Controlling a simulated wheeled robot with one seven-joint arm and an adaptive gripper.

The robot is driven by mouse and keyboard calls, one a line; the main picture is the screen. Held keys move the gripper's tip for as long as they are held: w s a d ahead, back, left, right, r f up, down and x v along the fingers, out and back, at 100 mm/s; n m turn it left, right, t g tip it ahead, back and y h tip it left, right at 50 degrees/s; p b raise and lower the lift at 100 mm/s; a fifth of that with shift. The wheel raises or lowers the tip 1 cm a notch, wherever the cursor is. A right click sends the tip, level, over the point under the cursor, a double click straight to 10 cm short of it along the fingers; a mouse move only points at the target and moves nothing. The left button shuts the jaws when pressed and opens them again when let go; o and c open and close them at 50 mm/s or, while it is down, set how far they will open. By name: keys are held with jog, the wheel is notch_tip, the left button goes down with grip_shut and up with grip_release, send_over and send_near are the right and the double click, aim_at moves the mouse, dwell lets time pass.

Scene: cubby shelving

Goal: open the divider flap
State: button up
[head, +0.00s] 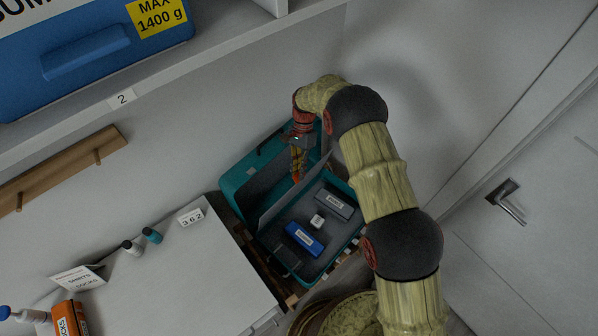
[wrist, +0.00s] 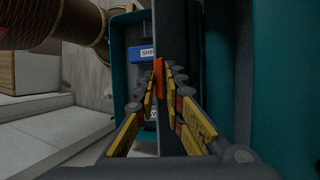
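A teal case (head: 236,180) lies open, with a grey divider flap (head: 285,200) standing up at a slant inside it. In the wrist view the flap (wrist: 172,30) is a dark panel seen nearly edge-on, running between my fingers. My gripper (head: 297,178) reaches down into the case at the flap's upper edge. In the wrist view my gripper (wrist: 160,85) has its yellow-padded fingers closed in on an orange tab (wrist: 159,72) at the flap. The tab's join to the flap is hidden by the fingers.
The case holds a blue box (head: 304,238), a grey box (head: 334,204) and a small white cube (head: 317,221). A white counter (head: 200,275) with small bottles is at left. A shelf (head: 200,60) hangs above. A door (head: 540,230) is at right.

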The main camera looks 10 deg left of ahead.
jog(key=v, duration=1.1)
jog(key=shift+w+r, duration=0.2)
jog(key=shift+r, duration=0.1)
